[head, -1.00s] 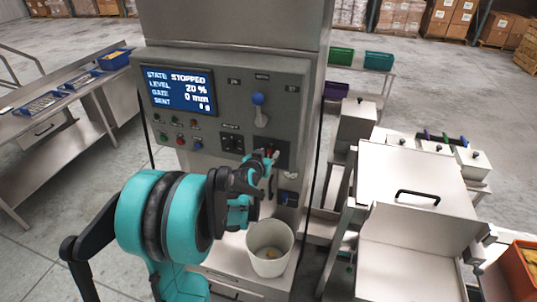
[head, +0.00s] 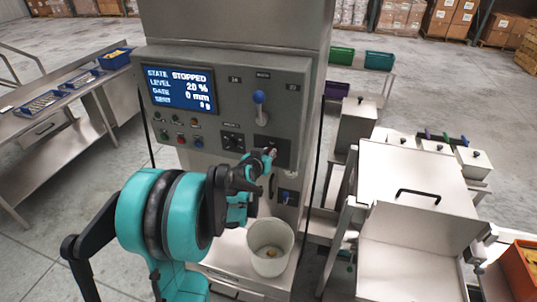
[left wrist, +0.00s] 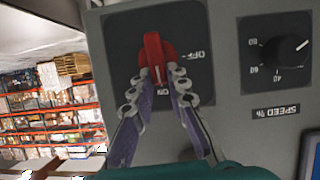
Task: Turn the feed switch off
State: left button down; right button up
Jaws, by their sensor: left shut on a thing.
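The feed switch (left wrist: 154,52) is a red knob on a black plate with ON and OFF marks, seen rotated in the left wrist view. A pale line on its lower end points toward ON. My left gripper (left wrist: 163,78) is shut on the lower end of this knob, one finger on each side. In the head view my left gripper (head: 268,157) reaches to the black switch plate (head: 283,149) on the grey cabinet and hides most of the knob. The screen (head: 180,92) reads STOPPED, level 20 %, gate 0 mm. My right gripper is not in view.
A blue-knobbed lever (head: 259,98) stands above the switch plate. A speed dial (left wrist: 291,48) is beside it in the wrist view. A white bucket (head: 270,262) stands below. A steel bench (head: 95,118) is at left, steel bins (head: 405,180) at right.

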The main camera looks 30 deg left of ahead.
pick_arm(q)
jog(key=shift+s+a+f+n+t+h+b, duration=0.1)
jog(key=shift+a+f+n+t+h+b, duration=0.6)
jog(key=shift+n+b, duration=1.6)
jog(key=shift+s+a+f+n+t+h+b, duration=0.2)
jog(key=shift+n+t+h+b, duration=0.75)
jog(key=shift+n+b, duration=1.3)
jog(key=shift+a+f+n+t+h+b, duration=0.5)
jog(key=shift+n+h+b, duration=0.65)
jog(key=shift+n+b, duration=1.15)
jog(key=shift+d+m+b, duration=0.15)
jog(key=shift+m+b, duration=0.1)
jog(key=shift+b, duration=0.15)
jog(key=c, duration=1.5)
grip_release()
